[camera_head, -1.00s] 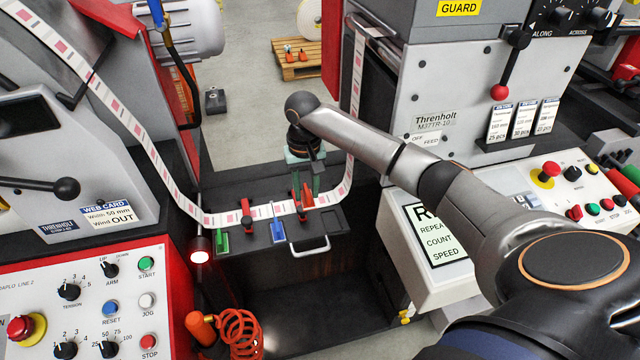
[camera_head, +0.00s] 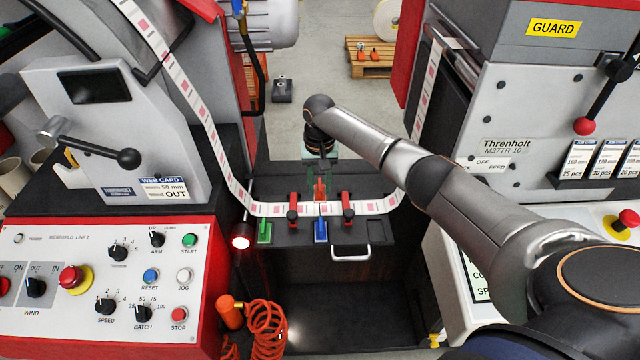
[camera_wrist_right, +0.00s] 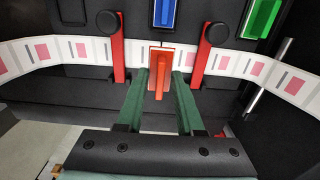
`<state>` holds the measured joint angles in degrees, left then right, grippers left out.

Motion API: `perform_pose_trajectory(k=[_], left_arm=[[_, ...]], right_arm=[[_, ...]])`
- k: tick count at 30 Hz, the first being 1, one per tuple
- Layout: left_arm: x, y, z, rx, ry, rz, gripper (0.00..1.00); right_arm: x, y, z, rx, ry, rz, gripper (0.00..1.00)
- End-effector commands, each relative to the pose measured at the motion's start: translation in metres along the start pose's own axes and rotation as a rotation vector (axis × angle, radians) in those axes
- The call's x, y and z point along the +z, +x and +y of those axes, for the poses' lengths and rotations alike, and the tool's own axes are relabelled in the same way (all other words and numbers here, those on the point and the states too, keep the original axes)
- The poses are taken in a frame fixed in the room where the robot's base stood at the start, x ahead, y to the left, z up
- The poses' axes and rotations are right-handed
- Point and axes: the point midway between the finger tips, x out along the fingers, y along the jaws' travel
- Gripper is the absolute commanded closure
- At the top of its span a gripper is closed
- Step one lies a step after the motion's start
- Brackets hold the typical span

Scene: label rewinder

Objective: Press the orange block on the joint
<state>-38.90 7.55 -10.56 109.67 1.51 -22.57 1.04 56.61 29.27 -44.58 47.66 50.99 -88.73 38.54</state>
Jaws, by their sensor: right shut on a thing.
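The orange block (camera_head: 320,188) is between the two green fingers of my right gripper (camera_head: 321,178), which is shut on it. In the right wrist view the block (camera_wrist_right: 158,70) stands between the fingertips (camera_wrist_right: 160,88). It overlaps the label web (camera_wrist_right: 94,50) midway between two red clamps. Whether the block touches the web is hard to tell. The web (camera_head: 375,207) runs across the dark splice table (camera_head: 290,180). My left gripper is not in view.
The red clamps (camera_head: 293,209) (camera_head: 347,207) with black knobs flank the block closely. A blue block (camera_head: 320,232) and a green block (camera_head: 265,232) lie at the table's front. A control panel (camera_head: 110,280) stands left; the Threnholt machine (camera_head: 520,110) stands right.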

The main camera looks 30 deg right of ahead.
Motion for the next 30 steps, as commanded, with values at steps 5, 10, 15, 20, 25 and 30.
perform_pose_trajectory(k=[5,10,15,20,25,30], left_arm=[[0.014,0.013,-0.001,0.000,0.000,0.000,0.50],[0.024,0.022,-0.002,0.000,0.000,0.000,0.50],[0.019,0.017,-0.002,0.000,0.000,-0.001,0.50],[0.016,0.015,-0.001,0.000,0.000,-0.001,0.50],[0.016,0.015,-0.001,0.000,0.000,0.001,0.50],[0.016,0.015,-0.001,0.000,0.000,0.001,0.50]], right_arm=[[0.000,0.015,0.000,0.000,0.000,0.001,1.00],[-0.001,0.026,0.001,0.001,0.001,0.002,1.00],[0.000,0.021,0.000,0.000,0.001,0.001,1.00],[0.001,0.024,0.000,0.000,0.001,-0.001,1.00],[0.000,0.026,0.000,0.000,0.001,0.001,1.00],[0.000,0.026,0.000,0.000,0.001,0.001,1.00]])
